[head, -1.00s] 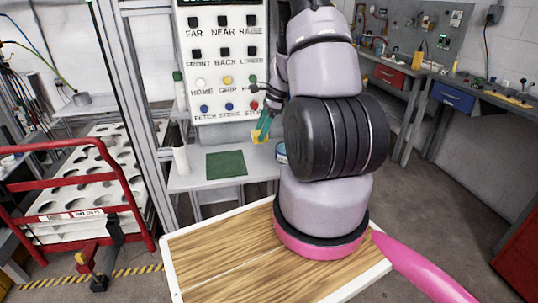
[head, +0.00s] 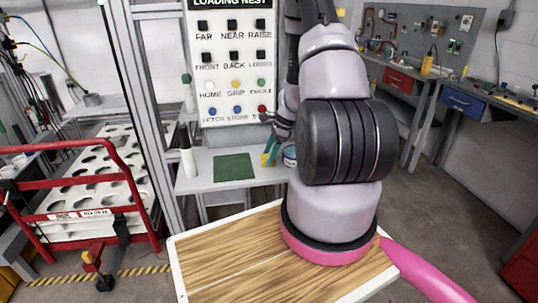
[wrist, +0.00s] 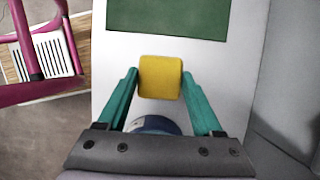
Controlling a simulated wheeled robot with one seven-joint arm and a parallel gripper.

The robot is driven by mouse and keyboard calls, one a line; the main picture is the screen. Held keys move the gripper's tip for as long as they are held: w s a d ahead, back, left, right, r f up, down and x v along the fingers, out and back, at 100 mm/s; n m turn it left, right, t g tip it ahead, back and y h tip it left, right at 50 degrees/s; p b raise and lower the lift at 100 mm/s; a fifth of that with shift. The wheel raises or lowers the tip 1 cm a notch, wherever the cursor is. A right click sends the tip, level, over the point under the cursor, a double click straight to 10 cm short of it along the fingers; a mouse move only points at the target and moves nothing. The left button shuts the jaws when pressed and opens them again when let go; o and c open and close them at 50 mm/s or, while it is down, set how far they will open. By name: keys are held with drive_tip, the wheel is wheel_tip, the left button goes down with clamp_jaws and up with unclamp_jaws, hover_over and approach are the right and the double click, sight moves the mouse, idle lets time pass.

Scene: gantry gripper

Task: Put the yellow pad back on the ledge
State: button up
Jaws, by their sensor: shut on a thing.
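The yellow pad (wrist: 160,77) is a small rounded block between the teal fingertips of my gripper (wrist: 160,82) in the wrist view. My gripper is shut on it. The ledge also shows in the wrist view (wrist: 113,50), below the pad. I cannot tell whether the pad touches it.
A dark green mat (head: 234,167) lies on the ledge left of my gripper. A blue-rimmed round container (head: 290,156) stands close on its right, also near the fingers in the wrist view (wrist: 155,124). A white cylinder (head: 188,162) stands at the left. The button panel (head: 232,60) rises behind.

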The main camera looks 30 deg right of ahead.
drive_tip(key=o, duration=1.4)
drive_tip(key=shift+o, duration=0.2)
drive_tip(key=v, duration=1.2)
drive_tip(key=a+r+n+t, duration=0.1)
drive_tip(key=a+r+n, duration=0.4)
drive_tip(key=r, duration=0.7)
drive_tip(key=s+a+r+n+t+h, duration=0.1)
drive_tip(key=s+a+r+n+t, duration=0.1)
drive_tip(key=s+a+r+n, duration=0.4)
drive_tip(key=s+a+r+n+t+h, duration=0.1)
drive_tip(key=s+a+r+n+t, duration=0.2)
drive_tip(key=s+r, duration=0.9)
drive_tip(key=a+r+n, duration=0.3)
drive_tip(key=a, duration=0.1)
drive_tip(key=shift+s+a+r, duration=0.15)
drive_tip(key=shift+s+a, duration=0.1)
drive_tip(key=shift+s, duration=0.05)
